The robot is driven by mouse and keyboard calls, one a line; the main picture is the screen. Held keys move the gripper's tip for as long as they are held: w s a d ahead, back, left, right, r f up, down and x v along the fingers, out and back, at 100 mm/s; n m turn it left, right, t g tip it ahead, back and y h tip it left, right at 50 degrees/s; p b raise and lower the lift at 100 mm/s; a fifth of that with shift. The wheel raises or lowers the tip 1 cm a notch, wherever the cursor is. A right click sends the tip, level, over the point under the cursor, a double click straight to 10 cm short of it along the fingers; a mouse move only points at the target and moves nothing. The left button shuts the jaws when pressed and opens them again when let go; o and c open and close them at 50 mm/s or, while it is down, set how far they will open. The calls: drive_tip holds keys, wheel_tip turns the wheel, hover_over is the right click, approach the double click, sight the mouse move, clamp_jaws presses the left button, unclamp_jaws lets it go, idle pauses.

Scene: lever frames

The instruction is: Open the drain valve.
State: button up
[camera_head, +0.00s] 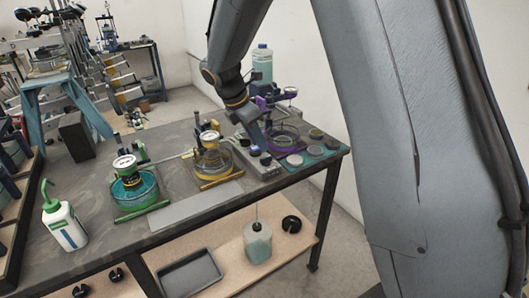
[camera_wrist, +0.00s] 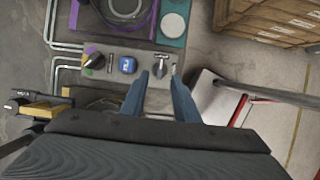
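In the wrist view my gripper (camera_wrist: 159,80) is open, with its two blue fingers apart. The fingertips reach the front edge of a grey control panel (camera_wrist: 112,52). A dark knob with a pale pointer (camera_wrist: 160,67) sits between or just beyond the fingertips; I cannot tell if they touch it. A blue button (camera_wrist: 127,65) and another black knob on a coloured dial (camera_wrist: 96,62) are to its left. No part is clearly identifiable as the drain valve; the knob's small label is unreadable. In the head view my gripper (camera_head: 256,143) is low over the panel by the purple station (camera_head: 283,137).
The yellow station (camera_head: 213,160) and green station (camera_head: 133,188) stand left along the dark bench (camera_head: 95,235). A white bottle (camera_head: 65,227) is at the bench's near left. Small round dishes (camera_head: 294,160) lie right of the panel. Boxes (camera_wrist: 270,20) show in the wrist view.

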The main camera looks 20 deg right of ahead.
sight(266, 157)
drive_tip(key=shift+p+x, duration=0.7)
drive_tip(key=shift+x, duration=2.45)
clamp_jaws()
